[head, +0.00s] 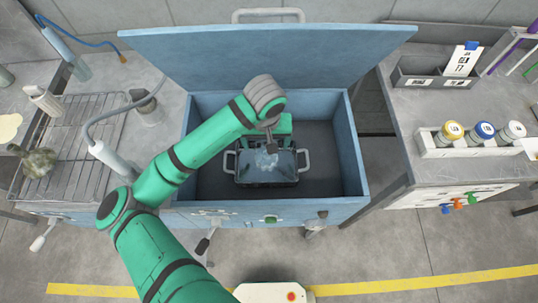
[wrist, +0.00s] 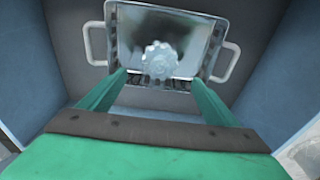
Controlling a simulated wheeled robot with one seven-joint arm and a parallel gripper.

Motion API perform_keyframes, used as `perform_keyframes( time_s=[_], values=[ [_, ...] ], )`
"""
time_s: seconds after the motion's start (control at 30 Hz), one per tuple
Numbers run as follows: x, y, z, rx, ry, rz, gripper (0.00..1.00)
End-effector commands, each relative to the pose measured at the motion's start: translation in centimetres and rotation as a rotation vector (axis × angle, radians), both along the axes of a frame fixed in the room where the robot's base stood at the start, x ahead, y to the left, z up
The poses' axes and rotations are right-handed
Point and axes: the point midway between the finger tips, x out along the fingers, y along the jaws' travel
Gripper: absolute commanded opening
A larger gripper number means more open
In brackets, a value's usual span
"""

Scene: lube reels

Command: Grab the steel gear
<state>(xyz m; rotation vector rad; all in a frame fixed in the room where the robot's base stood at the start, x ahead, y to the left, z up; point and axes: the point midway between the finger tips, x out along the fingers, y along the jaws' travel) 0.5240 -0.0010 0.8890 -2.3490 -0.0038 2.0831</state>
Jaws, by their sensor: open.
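The steel gear (wrist: 159,61) is a pale toothed piece in the wrist view, lying in a metal tray with two side handles. The tray (wrist: 228,17) sits in the blue open-lidded bin, and it also shows in the head view (head: 267,181). My gripper (wrist: 163,80) is open, with one green finger on each side below the gear. The gear appears between and just beyond the fingertips, and I see no contact. In the head view my arm reaches down into the bin and the gear is hard to make out.
The blue bin (head: 354,150) has walls around the tray and its raised lid (head: 270,55) stands behind. A wire rack (head: 90,150) is on the left bench. A white holder with several capped bottles (head: 470,150) is on the right bench. Dark bin floor is free beside the tray.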

Motion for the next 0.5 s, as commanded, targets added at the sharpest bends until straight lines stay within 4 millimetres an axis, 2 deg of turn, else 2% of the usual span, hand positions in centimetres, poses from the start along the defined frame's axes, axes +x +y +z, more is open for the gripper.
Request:
perform_keyframes(
  time_s=[0.1,0.37,0.5],
  values=[
    [0.1,0.1,-1.8,-0.002,0.002,0.004,0.83],
    [0.4,0.1,-3.6,-0.002,0.0,0.002,0.83],
    [0.5,0.0,-5.4,-0.002,0.002,0.002,0.83]
  ],
)
